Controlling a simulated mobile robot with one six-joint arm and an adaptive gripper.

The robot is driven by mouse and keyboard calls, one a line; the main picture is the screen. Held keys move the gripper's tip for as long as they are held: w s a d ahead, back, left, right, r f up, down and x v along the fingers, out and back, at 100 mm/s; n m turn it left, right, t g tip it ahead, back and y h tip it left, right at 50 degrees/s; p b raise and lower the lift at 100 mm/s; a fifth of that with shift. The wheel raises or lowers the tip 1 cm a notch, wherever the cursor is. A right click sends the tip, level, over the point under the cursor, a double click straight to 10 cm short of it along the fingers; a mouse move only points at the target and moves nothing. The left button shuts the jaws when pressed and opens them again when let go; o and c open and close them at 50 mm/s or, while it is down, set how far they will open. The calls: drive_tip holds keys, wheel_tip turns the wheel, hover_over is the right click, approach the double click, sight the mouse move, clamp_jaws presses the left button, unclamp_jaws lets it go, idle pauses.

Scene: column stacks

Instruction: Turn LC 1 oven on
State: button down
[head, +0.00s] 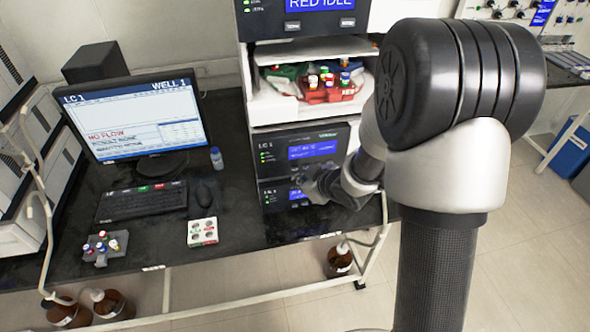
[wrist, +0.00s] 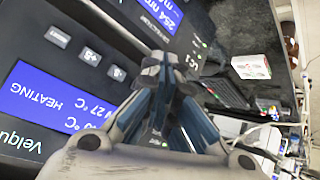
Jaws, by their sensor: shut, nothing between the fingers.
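The LC 1 oven (head: 303,150) is the module in the middle of the stack, with a blue display and green lights on its left. In the wrist view the oven display (wrist: 40,97) appears rotated and reads HEATING with a temperature of 27 °C. A row of small buttons (wrist: 90,55) lies beside that display. My gripper (wrist: 158,64) is shut and empty, with its fingertips close to the fronts of the oven and the module below. I cannot tell whether they touch. In the head view my gripper (head: 306,183) covers part of the lower front.
The lower module (wrist: 155,14) shows a 254 nm display. Above the oven is an open bay with a red vial tray (head: 328,92). Left on the bench are a monitor (head: 133,118) reading NO FLOW, a keyboard (head: 143,200) and a white-and-red box (head: 202,232).

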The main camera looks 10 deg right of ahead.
drive_tip(key=s+b, duration=0.1)
drive_tip(key=s, duration=0.3)
drive_tip(key=shift+s, duration=0.35)
idle(0.5)
drive_tip(key=s+d+r+m+g+h, duration=0.1)
drive_tip(key=s+d+r+m+h, duration=0.1)
drive_tip(key=s+r, duration=0.3)
drive_tip(key=s+d+r+m+h, duration=0.3)
drive_tip(key=r, duration=0.5)
drive_tip(key=s+a+r+m+g+y, duration=0.1)
drive_tip(key=s+a+r, duration=0.1)
drive_tip(key=s, duration=0.6)
drive_tip(key=s+a+r+m+g+y, duration=0.1)
drive_tip(key=s+a, duration=0.3)
drive_tip(key=s, duration=0.5)
drive_tip(key=shift+s+r+m+g, duration=0.3)
drive_tip(key=shift+r+g, duration=0.2)
drive_tip(key=shift+g, duration=0.2)
